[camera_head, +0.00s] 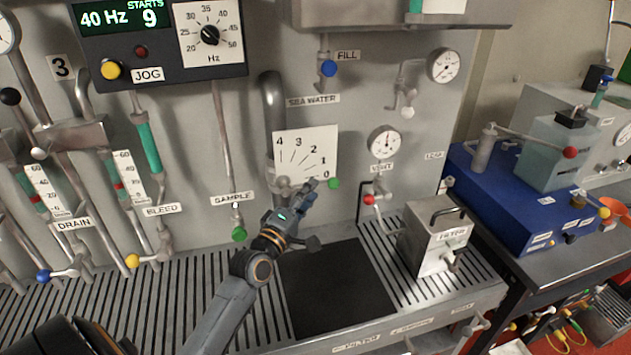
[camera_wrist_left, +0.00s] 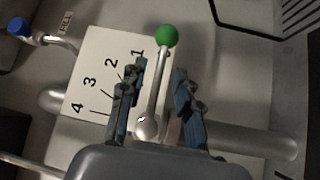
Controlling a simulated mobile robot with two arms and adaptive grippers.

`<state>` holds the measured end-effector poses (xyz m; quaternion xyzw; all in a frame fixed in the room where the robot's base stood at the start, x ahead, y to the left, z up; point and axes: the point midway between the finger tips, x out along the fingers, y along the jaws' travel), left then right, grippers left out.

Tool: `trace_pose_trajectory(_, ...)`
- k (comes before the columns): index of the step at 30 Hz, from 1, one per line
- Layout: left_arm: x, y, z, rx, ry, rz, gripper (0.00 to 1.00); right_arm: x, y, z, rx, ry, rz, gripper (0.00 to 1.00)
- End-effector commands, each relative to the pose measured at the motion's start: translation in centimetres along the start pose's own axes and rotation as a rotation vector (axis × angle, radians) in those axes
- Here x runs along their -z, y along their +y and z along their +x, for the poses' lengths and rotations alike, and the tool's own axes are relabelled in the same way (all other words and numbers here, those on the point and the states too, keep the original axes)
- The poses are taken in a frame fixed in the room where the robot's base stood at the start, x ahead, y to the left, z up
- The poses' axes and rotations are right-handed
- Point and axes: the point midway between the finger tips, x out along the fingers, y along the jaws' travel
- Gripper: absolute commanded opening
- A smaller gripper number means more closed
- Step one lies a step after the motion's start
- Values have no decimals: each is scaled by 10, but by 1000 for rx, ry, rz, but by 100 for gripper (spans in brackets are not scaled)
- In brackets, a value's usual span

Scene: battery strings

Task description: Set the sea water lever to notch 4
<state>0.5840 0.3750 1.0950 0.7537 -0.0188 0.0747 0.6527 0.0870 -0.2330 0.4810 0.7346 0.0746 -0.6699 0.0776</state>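The sea water lever ends in a green ball (camera_head: 334,183), which sits beside the 0 at the lower right of its white scale plate (camera_head: 300,142). The plate carries notches 0 to 4, with 4 at the upper left. In the left wrist view, the green ball (camera_wrist_left: 166,36) tops a metal rod (camera_wrist_left: 156,85) rising from a round pivot (camera_wrist_left: 147,127). My left gripper (camera_head: 309,188) is at the lever, in front of the plate. Its fingers (camera_wrist_left: 160,72) are open, one on each side of the rod, with gaps visible. The 0 is hidden in the wrist view. My right gripper is out of view.
A grey filter box (camera_head: 437,240) stands on the slatted bench, right of a black mat (camera_head: 335,292). A red-knobbed vent valve (camera_head: 369,199) is right of the lever. A green sample knob (camera_head: 239,234) and its pipe are to the left.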

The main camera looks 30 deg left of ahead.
Motion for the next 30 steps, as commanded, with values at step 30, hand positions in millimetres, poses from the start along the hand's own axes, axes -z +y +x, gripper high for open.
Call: trace_pose_trajectory(30, 0, -1, 32, 1, 0, 1, 0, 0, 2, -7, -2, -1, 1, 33)
